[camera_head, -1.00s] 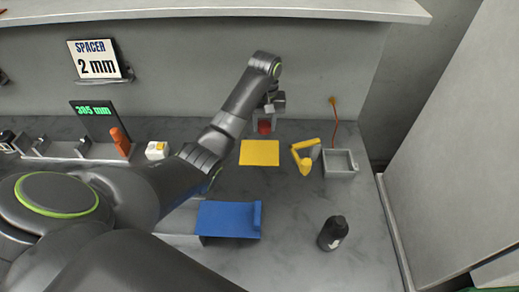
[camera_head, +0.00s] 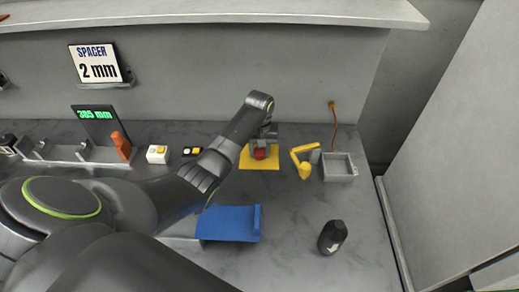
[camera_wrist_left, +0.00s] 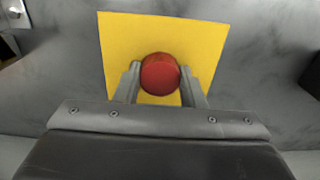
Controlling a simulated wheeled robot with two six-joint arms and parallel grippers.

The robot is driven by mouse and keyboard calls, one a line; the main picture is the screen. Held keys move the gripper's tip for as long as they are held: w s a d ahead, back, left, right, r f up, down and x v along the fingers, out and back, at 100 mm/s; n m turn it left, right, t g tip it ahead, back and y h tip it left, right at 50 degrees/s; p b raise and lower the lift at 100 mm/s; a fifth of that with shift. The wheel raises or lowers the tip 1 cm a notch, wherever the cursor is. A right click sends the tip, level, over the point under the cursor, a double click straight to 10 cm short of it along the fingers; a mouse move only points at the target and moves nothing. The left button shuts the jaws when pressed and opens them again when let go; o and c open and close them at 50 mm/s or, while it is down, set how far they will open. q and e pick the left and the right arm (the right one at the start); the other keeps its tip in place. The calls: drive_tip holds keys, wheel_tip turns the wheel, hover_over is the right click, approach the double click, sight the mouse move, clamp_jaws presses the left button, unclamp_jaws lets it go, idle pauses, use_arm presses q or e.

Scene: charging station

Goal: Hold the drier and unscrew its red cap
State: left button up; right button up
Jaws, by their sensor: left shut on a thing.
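The drier's round red cap (camera_head: 260,153) shows over the yellow mat (camera_head: 246,163) at the back middle of the bench. In the left wrist view the red cap (camera_wrist_left: 160,73) faces the camera between the two fingers, over the mat (camera_wrist_left: 205,35). My left gripper (camera_head: 262,142) is shut on the drier, with one finger on each side; it also shows in the left wrist view (camera_wrist_left: 160,82). The drier's body below the cap is hidden. I cannot tell whether it touches the mat. My right gripper is not in view.
A yellow bent piece (camera_head: 302,162) and a grey open tray (camera_head: 338,168) are right of the mat.

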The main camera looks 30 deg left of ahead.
sight(260, 151)
use_arm(q)
drive_tip(key=o, duration=1.1)
drive_tip(key=shift+f, duration=0.1)
wheel_tip(260, 151, up, 9)
drive_tip(key=shift+f+b, duration=0.1)
drive_tip(key=shift+b, duration=0.25)
wheel_tip(260, 151, up, 4)
drive_tip(key=shift+f+p, duration=0.2)
drive_tip(key=shift+p, duration=0.7)
